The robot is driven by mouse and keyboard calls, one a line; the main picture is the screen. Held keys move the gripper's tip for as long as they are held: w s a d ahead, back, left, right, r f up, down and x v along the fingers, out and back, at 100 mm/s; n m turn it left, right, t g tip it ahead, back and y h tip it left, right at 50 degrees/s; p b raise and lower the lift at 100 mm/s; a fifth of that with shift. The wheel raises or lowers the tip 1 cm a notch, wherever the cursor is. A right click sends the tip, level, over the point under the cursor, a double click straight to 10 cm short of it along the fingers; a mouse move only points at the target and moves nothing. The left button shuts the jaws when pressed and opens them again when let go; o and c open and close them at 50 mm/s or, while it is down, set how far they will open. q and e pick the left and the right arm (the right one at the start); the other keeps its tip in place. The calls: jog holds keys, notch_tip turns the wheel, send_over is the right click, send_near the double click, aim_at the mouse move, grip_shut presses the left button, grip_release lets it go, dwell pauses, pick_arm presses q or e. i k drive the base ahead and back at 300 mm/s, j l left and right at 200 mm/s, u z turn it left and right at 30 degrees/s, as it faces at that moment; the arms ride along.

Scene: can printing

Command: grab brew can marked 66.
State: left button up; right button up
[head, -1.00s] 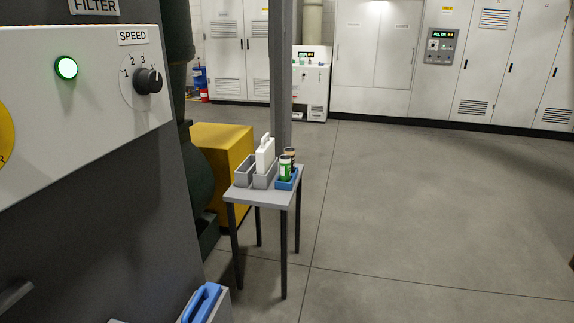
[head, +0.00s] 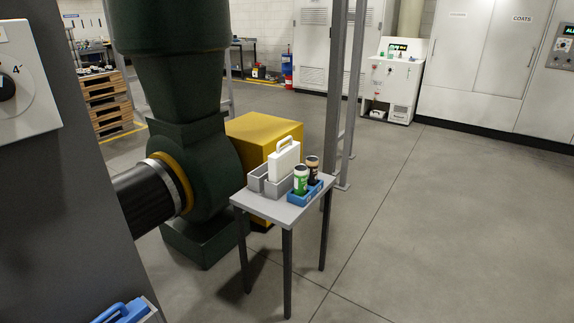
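Two cans stand upright in a blue tray (head: 293,198) at the right end of a small grey table (head: 244,203). The front one is green and white (head: 300,181). The one behind it is dark with a tan band (head: 313,166). Any numbers on them are too small to read, so I cannot tell which is marked 66. Neither of my grippers is in view.
Grey bins (head: 279,190) and a white handled case (head: 284,160) share the table. A dark green machine (head: 205,165) and a yellow box (head: 262,134) stand behind and left. A grey panel (head: 60,200) fills the left edge. Floor right of the table is clear.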

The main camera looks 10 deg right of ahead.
aim_at(311, 163)
jog(key=i+l+u, duration=0.25)
jog(key=l, duration=0.25)
jog(key=i+l+u, duration=0.25)
jog(key=l, duration=0.25)
jog(key=i+l+u, duration=0.1)
jog(key=l+u, duration=0.15)
jog(key=l, duration=0.3)
jog(key=i+l+u, duration=0.1)
jog(key=l+u, duration=0.15)
jog(key=l, duration=0.35)
jog(key=l+u, duration=0.25)
jog(key=l, duration=0.35)
jog(key=i, duration=0.05)
